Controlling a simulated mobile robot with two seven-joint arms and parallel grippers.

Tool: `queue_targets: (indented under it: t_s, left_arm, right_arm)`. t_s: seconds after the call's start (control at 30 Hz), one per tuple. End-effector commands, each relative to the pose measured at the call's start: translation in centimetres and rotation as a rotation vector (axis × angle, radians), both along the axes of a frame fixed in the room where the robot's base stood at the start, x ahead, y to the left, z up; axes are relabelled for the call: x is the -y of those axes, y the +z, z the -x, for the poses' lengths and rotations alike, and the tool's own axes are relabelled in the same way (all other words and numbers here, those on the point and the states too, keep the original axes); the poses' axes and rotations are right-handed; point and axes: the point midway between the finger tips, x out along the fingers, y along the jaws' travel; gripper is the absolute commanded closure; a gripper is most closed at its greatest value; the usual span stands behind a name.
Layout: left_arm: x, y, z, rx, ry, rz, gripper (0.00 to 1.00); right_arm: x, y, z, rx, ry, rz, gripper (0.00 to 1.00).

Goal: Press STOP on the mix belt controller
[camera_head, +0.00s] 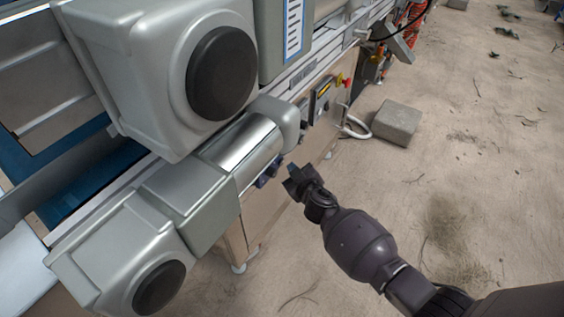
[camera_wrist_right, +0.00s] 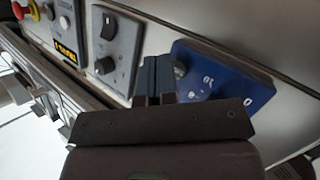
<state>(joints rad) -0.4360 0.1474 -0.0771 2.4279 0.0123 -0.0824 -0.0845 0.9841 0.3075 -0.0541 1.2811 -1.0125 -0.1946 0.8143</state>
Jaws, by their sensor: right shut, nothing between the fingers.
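My right gripper (camera_head: 292,170) is shut and empty, close to the side of the machine. In the right wrist view its fingertips (camera_wrist_right: 155,75) lie in front of the panel face, between a blue control box (camera_wrist_right: 228,84) and a grey box with black knobs (camera_wrist_right: 112,48). The fingers cover the left edge of the blue box, which has a knob and white markings. Contact cannot be told. The blue box shows only partly in the head view (camera_head: 268,173). No STOP label can be read, and which box is the mix belt controller is unclear. My left gripper is not in view.
Another grey panel with a yellow label (camera_wrist_right: 65,48) and a red mushroom button (camera_wrist_right: 24,9) is farther along the same side. Large grey motor housings (camera_head: 170,70) overhang the panels. A concrete block (camera_head: 397,122) lies on the sandy floor; the floor at right is mostly open.

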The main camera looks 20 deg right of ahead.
Motion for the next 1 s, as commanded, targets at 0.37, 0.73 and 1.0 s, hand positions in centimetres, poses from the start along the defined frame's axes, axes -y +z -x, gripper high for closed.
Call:
queue_targets:
  t_s: [0.37, 0.73, 1.0]
  left_arm:
    - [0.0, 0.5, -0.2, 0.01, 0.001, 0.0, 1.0]
    - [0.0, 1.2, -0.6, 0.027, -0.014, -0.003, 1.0]
    - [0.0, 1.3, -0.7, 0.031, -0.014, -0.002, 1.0]
  right_arm:
    - [0.9, 0.0, 1.1, 0.0, 0.0, -0.001, 1.0]
    - [2.7, 0.0, 3.4, 0.0, 0.0, -0.001, 1.0]
    - [3.1, 0.0, 4.0, 0.0, 0.0, -0.001, 1.0]
